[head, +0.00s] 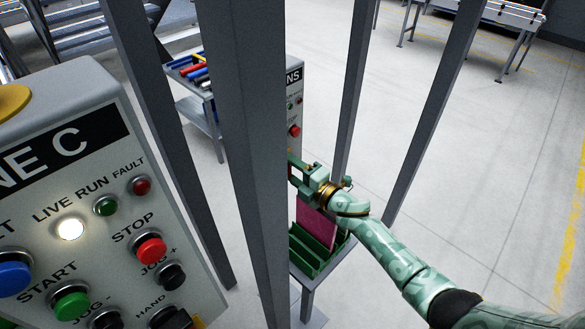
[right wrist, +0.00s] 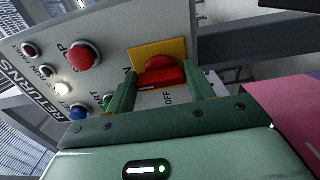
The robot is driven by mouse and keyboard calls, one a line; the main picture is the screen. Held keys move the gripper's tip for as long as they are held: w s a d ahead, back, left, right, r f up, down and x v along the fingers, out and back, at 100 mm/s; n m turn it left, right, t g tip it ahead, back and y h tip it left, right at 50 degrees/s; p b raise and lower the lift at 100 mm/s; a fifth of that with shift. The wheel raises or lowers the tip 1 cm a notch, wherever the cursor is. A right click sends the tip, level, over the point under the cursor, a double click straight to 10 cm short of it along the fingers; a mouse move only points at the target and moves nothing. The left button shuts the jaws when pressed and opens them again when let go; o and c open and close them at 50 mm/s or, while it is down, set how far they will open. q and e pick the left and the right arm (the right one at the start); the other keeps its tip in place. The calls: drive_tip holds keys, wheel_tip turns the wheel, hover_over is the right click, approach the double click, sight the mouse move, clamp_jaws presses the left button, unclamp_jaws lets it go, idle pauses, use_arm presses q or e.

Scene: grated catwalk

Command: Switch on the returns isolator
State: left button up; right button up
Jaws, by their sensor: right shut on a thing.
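The returns isolator shows in the right wrist view as a red rotary handle (right wrist: 160,68) on a yellow plate (right wrist: 143,52). The plate is on the grey returns panel (right wrist: 110,28), which also shows in the head view (head: 296,78), partly behind a post. An OFF label lies by the handle, and an ON label is partly hidden by a finger. I cannot tell exactly which label the handle points to. My right gripper (right wrist: 162,82) is shut on the handle, one green finger on each side. In the head view my right gripper (head: 297,170) is partly behind the post. My left gripper is out of view.
Grey upright posts (head: 245,150) stand between me and the returns panel. A Line C panel (head: 90,215) is close at left. A green tray holding a pink board (head: 318,225) is below my right gripper. On the returns panel a white lamp (right wrist: 62,88) is lit.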

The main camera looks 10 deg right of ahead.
idle(0.5)
drive_tip(key=o, duration=1)
drive_tip(key=v, duration=1.6)
drive_tip(key=shift+s+d+p, duration=0.1)
drive_tip(key=shift+s+p, duration=0.05)
drive_tip(key=shift+p, duration=0.15)
drive_tip(key=shift+m, duration=0.3)
